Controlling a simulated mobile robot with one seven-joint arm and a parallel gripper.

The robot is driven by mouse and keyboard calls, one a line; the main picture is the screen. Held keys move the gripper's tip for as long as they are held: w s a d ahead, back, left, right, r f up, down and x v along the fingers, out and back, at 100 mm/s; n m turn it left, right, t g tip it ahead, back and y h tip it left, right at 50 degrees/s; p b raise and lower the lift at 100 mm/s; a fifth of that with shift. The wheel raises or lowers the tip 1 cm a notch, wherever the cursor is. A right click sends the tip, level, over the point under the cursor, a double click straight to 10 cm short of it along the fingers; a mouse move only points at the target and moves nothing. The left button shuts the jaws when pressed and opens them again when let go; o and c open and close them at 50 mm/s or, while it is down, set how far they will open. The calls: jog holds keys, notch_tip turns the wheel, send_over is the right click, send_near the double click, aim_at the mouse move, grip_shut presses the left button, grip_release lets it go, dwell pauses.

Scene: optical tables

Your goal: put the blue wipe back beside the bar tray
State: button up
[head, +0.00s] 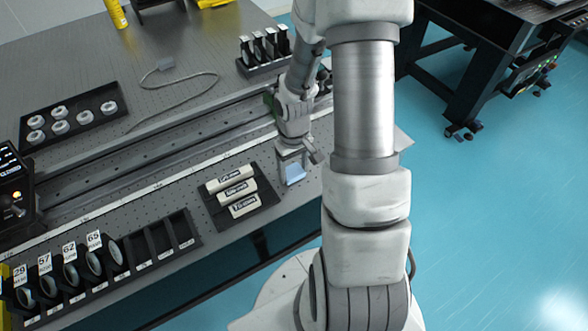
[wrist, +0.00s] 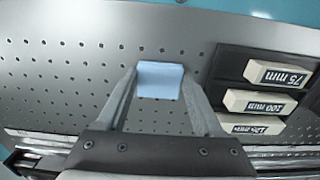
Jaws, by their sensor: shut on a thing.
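The blue wipe (wrist: 160,80) is a small light-blue folded piece between my gripper's two fingertips in the wrist view. It also shows in the head view (head: 295,173), under my gripper. My gripper (wrist: 160,92) is shut on the wipe, just above or at the perforated table top; I cannot tell whether the wipe touches the table. The bar tray (head: 207,194) is black and holds three cream labelled bars. It lies to the left of the wipe in the head view and to the right in the wrist view (wrist: 228,65), with a gap between them.
A long rail (head: 150,150) runs across the table behind the bar tray. A black rack of numbered slots (head: 150,246) stands at the front left. A tray of white rings (head: 98,94) lies at the back left. Bare perforated table (wrist: 60,70) surrounds the wipe.

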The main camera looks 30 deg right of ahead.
aim_at(294, 173)
jog(key=shift+f, duration=0.2)
jog(key=o, duration=1.2)
jog(key=shift+r, duration=0.1)
notch_tip(294, 173, up, 12)
jog(key=shift+r+p, duration=0.15)
jog(key=shift+p, duration=1.05)
